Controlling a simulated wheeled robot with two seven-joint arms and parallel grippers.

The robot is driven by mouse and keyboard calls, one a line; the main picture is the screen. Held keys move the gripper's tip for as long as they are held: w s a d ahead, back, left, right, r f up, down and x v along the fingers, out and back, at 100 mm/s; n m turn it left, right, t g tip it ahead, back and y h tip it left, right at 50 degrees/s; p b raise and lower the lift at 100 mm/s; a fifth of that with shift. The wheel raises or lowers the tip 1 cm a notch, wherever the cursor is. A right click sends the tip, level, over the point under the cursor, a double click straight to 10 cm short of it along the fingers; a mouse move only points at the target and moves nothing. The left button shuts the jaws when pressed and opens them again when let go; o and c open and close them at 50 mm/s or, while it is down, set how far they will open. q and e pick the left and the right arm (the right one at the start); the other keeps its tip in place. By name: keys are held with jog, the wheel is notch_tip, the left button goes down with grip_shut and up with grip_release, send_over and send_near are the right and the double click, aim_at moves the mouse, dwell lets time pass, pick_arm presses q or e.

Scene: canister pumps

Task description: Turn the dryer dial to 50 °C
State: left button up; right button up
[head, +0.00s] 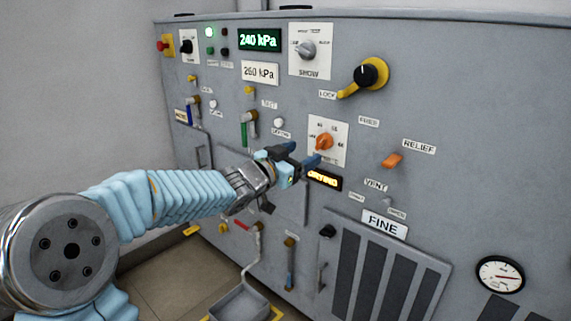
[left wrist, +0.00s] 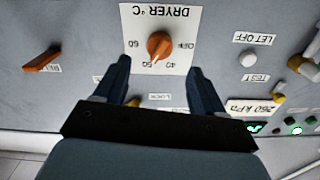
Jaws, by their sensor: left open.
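The dryer dial (head: 324,142) is an orange knob on a white plate on the grey panel. In the left wrist view, seen upside down, the dial (left wrist: 159,45) sits on its plate marked DRYER °C, with OFF, 40, 50 and 60 around it. Its narrow end points down in that view, towards the 50 side; its exact setting is hard to read. My left gripper (head: 301,154) is open, its blue fingertips just left of and below the dial. In the wrist view the open fingers (left wrist: 159,66) are spread to either side of the dial, apart from it. My right gripper is not in view.
An orange RELIEF handle (head: 392,160) is to the right, and a white LET OFF button (left wrist: 248,58) shows in the wrist view. A yellow-and-black knob (head: 371,74) is above.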

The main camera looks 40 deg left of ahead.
pick_arm(q)
jog(key=s, duration=0.6)
jog(key=shift+a, duration=0.25)
jog(key=w+d+f+n+g+h, duration=0.1)
jog(key=d+f+g, duration=0.3)
jog(key=f, duration=0.7)
jog(key=w+d+f+n+g, duration=0.1)
jog(key=w+d+f, duration=0.1)
jog(key=d+f, duration=0.65)
jog(key=w+d+f+n+g+h, duration=0.1)
jog(key=d+f+g, duration=0.15)
jog(key=f, duration=1.15)
jog(key=s+d+f+g, duration=0.5)
jog(key=s+d+f, duration=0.1)
jog(key=s+f, duration=0.4)
jog(key=s+d+f+n+g+h, duration=0.1)
jog(key=s+d+f+g, duration=0.4)
jog(key=s+f, duration=0.6)
jog(key=shift+s+d+f, duration=0.15)
jog(key=shift+d, duration=0.95)
